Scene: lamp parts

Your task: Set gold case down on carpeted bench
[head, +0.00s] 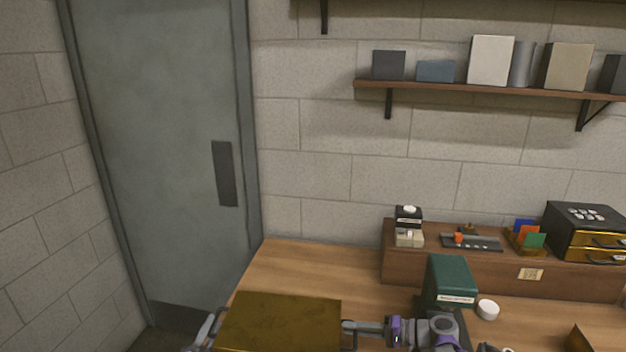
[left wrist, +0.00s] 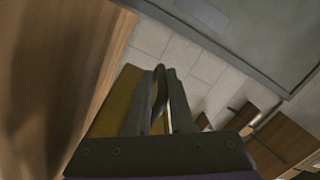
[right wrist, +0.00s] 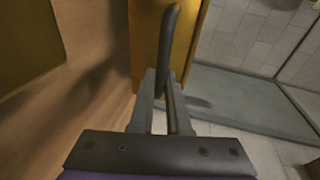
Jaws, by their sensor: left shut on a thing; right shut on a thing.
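The gold case (head: 280,322) is a flat, box-like case at the bottom of the head view, between my two grippers, in front of the wooden desk. My left gripper (head: 208,330) is shut on the handle at its left end; the case also shows in the left wrist view (left wrist: 115,100). My right gripper (head: 352,330) is shut on the dark handle (right wrist: 167,45) at its right end, with the gold side (right wrist: 145,40) behind it. The case's underside is hidden. I cannot make out a carpeted bench in any view.
The wooden desk (head: 290,265) carries a green-topped device (head: 450,280), a white round lid (head: 487,310) and a raised wooden shelf (head: 400,262) with small items. A grey door (head: 165,150) stands at the left. Floor shows beside the case in both wrist views.

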